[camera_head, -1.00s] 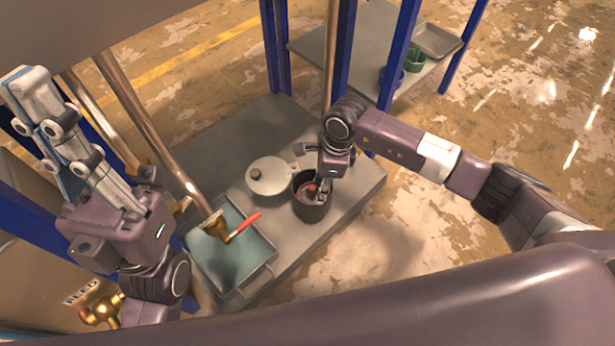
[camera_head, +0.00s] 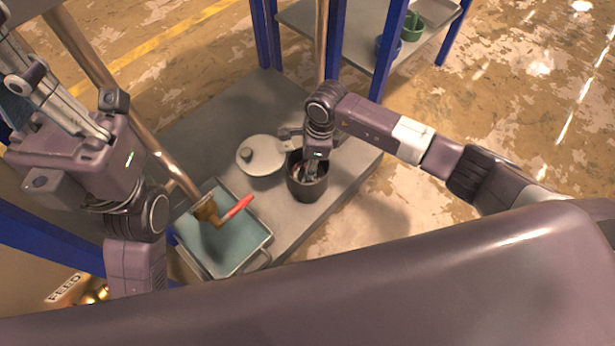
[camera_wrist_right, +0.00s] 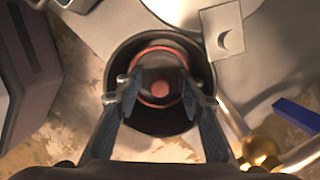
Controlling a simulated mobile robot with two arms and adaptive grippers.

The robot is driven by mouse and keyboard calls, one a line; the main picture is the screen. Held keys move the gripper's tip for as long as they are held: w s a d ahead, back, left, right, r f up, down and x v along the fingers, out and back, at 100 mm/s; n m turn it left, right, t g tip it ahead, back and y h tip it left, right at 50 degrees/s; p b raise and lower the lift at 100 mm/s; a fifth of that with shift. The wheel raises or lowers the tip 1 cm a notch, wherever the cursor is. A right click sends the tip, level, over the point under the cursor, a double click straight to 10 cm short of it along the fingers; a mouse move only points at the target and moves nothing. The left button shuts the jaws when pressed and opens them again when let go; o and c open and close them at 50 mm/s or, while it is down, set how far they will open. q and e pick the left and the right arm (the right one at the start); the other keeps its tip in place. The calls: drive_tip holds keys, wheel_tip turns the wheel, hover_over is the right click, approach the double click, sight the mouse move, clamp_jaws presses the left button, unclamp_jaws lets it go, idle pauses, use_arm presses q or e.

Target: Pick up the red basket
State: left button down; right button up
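The red basket (camera_wrist_right: 160,49) shows in the right wrist view as a red ring with a small red disc at its middle, inside a dark round pot (camera_wrist_right: 203,68). The pot (camera_head: 307,187) stands on the grey platform in the head view, with only a bit of red visible inside. My right gripper (camera_wrist_right: 158,90) is open and points down into the pot, one finger on each side of the red disc. No firm grip on the basket shows. My left gripper (camera_head: 25,75) is raised at the upper left, away from the pot, its fingertips partly cut off.
A grey lid (camera_head: 262,154) lies beside the pot. Blue posts (camera_head: 387,50) and a metal pipe (camera_head: 120,90) rise around the platform (camera_head: 215,125).

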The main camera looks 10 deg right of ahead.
drive_tip(key=shift+c, duration=0.3)
clamp_jaws()
drive_tip(key=shift+r, duration=0.2)
